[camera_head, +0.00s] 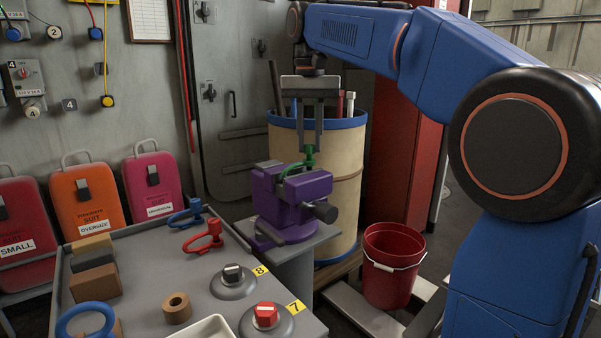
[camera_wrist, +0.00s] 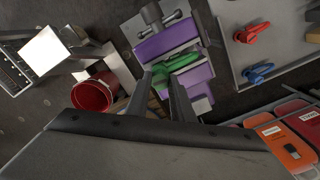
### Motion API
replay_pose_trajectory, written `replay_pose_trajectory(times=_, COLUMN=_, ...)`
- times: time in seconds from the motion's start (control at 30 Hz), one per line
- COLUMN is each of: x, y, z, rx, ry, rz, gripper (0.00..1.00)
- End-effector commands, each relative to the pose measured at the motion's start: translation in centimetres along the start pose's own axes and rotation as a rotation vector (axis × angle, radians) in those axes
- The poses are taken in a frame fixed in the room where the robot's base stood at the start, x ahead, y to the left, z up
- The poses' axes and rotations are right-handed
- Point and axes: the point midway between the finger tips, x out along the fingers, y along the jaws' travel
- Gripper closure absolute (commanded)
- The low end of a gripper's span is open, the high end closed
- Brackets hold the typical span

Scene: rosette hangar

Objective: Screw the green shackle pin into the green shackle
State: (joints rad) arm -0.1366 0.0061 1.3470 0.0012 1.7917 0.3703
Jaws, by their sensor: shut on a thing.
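A purple vise (camera_head: 290,205) stands on a grey pedestal and has the green shackle (camera_head: 292,170) at its jaws. My gripper (camera_head: 310,149) points down just above the vise, with its fingers on the green shackle pin (camera_head: 311,156). The pin is at the shackle, and the fingers partly hide it. I cannot tell how far the pin sits in the shackle. In the wrist view the green shackle (camera_wrist: 181,63) lies between the purple vise jaws (camera_wrist: 166,42), just beyond my fingertips (camera_wrist: 163,80).
A grey bench (camera_head: 140,262) at the left holds a red shackle (camera_head: 205,238), a blue shackle (camera_head: 187,214), knobs and blocks. A tan barrel (camera_head: 345,180) with a blue rim stands right behind the vise. A red bucket (camera_head: 390,265) stands on the right.

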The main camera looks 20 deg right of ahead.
Motion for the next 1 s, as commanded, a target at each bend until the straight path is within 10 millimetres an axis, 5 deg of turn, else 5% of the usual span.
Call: replay_pose_trajectory(times=1.0, x=0.59, y=0.0, z=0.01, rx=0.0, ry=0.0, rz=0.0, gripper=1.0)
